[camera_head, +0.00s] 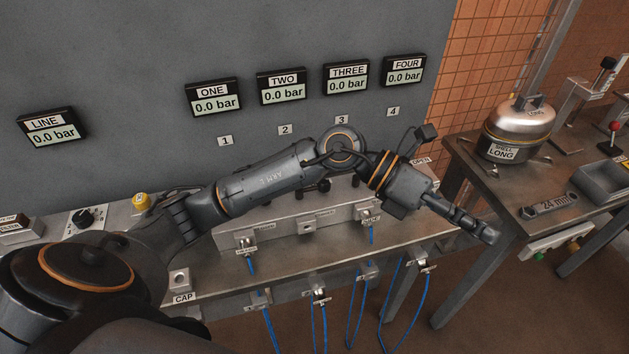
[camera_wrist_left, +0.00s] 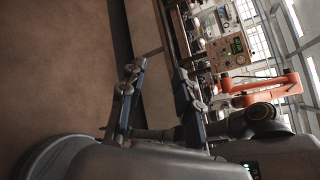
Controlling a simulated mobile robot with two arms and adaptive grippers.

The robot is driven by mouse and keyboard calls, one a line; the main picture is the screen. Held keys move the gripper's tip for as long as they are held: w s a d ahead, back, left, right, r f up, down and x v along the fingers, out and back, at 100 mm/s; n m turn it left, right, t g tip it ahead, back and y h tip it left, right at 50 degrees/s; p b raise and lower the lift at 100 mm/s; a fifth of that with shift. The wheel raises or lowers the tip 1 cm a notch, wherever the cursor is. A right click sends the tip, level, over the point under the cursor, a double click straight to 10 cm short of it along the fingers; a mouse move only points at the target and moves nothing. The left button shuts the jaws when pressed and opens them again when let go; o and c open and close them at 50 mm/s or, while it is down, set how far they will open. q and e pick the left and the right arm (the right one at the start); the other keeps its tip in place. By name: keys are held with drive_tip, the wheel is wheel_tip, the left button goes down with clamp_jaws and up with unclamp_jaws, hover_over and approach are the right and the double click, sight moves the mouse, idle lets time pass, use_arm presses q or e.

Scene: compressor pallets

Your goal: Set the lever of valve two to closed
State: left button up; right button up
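The number 2 tag (camera_head: 285,130) is on the grey wall below the gauge marked TWO (camera_head: 283,85), which reads 0.0 bar. The lever of valve two cannot be made out; my left arm crosses in front of the area below the tag. My left gripper (camera_head: 482,232) is past the bench's right end, pointing right and down, well away from the tag. In the left wrist view its two fingers (camera_wrist_left: 158,78) stand apart with nothing between them. My right gripper is not in view.
A metal bench (camera_head: 215,285) with fittings and hanging blue hoses (camera_head: 357,310) runs below the gauges. A gap separates bench and table.

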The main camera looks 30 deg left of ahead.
use_arm(q)
drive_tip(key=w+a+f+m+y, duration=0.2)
drive_tip(key=w+a+f+y, duration=0.1)
drive_tip(key=a+f+y, duration=0.4)
drive_tip(key=n+y, duration=0.3)
drive_tip(key=y, duration=0.7)
approach(314, 189)
drive_tip(key=shift+m+t, duration=0.3)
drive_tip(key=f, duration=0.2)
drive_tip(key=a+f+p, duration=0.1)
drive_tip(key=f, duration=0.2)
drive_tip(key=f+p, duration=0.1)
drive_tip(key=f, duration=0.1)
drive_tip(key=shift+w+a+f, duration=0.2)
drive_tip(key=shift+w+a, duration=0.05)
drive_tip(key=shift+w, duration=0.1)
clamp_jaws()
